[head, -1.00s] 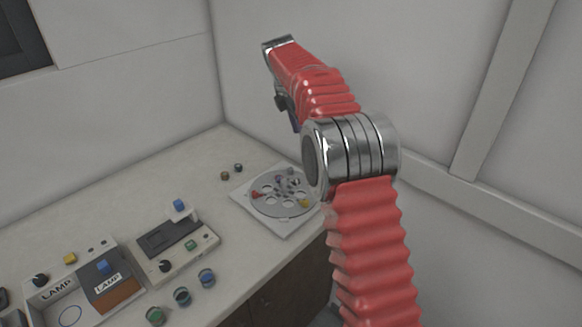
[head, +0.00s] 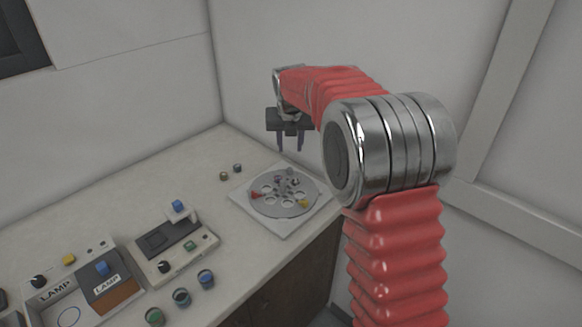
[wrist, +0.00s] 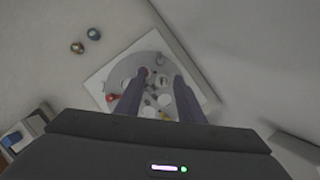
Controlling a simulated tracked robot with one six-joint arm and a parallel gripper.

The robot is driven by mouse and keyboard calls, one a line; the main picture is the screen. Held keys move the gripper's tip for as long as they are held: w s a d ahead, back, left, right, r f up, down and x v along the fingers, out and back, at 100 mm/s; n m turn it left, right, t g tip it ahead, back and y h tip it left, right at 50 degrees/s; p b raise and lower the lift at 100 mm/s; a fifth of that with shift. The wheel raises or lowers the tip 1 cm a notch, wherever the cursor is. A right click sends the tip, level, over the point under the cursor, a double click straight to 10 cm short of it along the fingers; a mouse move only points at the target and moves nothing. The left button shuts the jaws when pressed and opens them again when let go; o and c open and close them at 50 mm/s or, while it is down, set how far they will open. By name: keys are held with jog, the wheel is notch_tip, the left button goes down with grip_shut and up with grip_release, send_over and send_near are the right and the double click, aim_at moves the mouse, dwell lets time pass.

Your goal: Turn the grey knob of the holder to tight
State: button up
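The holder is a round grey disc (head: 262,205) with several holes on a white square plate, at the back right of the bench. It carries a red part (head: 255,195), a yellow part (head: 303,204) and small grey and purple parts around its middle. A grey knob-like part (head: 294,181) stands near its far side; its setting is too small to read. My gripper (head: 290,148) hangs above the disc, fingers pointing down, apart from it. In the wrist view my gripper (wrist: 161,76) is open and empty, with its fingers over the disc and partly hiding it.
Two small round knobs (head: 231,172) lie left of the plate. A grey device with a blue knob (head: 178,206) and a lamp box (head: 70,290) stand further left. Several coloured pots (head: 181,297) line the front edge. Walls close off the back and right.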

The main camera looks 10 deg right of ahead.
aim_at(290, 169)
dwell(0.3)
jog(key=x, duration=1.3)
jog(key=shift+w+d+f, duration=0.1)
jog(key=shift+w+f, duration=0.05)
jog(key=shift+f, duration=0.2)
jog(key=shift+c, duration=0.7)
grip_shut()
jog(key=shift+d, duration=0.15)
